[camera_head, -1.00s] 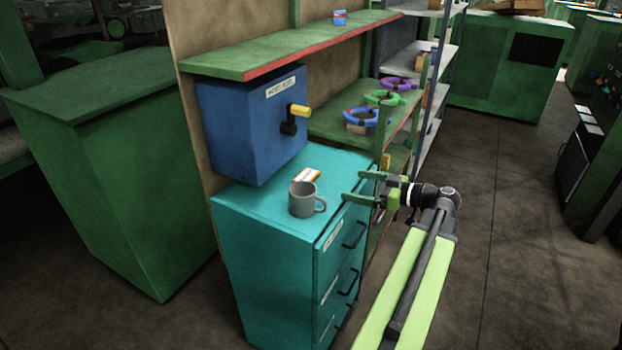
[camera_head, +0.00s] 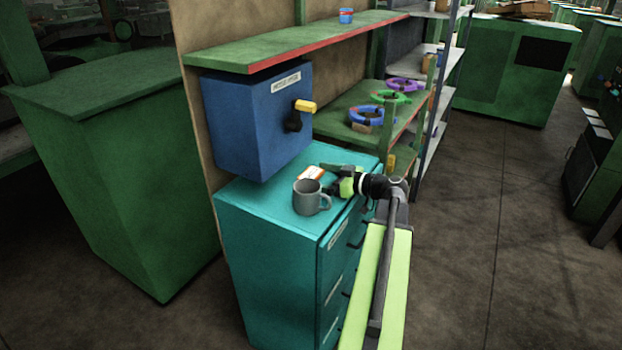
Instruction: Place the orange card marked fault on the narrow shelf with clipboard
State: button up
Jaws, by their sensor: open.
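The orange and white card (camera_head: 310,173) lies on the teal drawer cabinet (camera_head: 250,197), behind the grey mug (camera_head: 307,197). Its marking is too small to read. My gripper (camera_head: 326,181) is open over the cabinet top, with its fingers pointing left at the card's right side. I cannot tell whether the fingers touch the card. A narrow green shelf (camera_head: 285,47) with a red front edge runs above the cabinet. I cannot make out a clipboard on any shelf.
A blue box with a yellow-handled lever (camera_head: 255,120) hangs behind the cabinet. A blue tin (camera_head: 346,16) stands on the upper shelf. Lower shelving holds coloured rings (camera_head: 366,115). The mug stands close to my gripper. Open floor (camera_head: 460,230) lies to the right.

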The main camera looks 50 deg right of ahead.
aim_at(318, 176)
jog(key=shift+w, duration=0.25)
jog(key=c, duration=1.5)
jog(key=shift+r+p, duration=0.55)
jog(key=shift+p, duration=0.1)
notch_tip(318, 176, up, 4)
jog(key=p, duration=0.4)
jog(key=shift+s+d+r+p, duration=0.6)
jog(key=shift+s+r+p, duration=1)
jog(key=shift+s, duration=0.25)
jog(key=shift+s+d+r+p, duration=0.6)
jog(key=shift+s+r+p, duration=0.95)
jog(key=shift+s, duration=0.35)
jog(key=shift+s+d+r+p, duration=0.6)
jog(key=shift+s+r+p, duration=1)
jog(key=shift+s, duration=0.25)
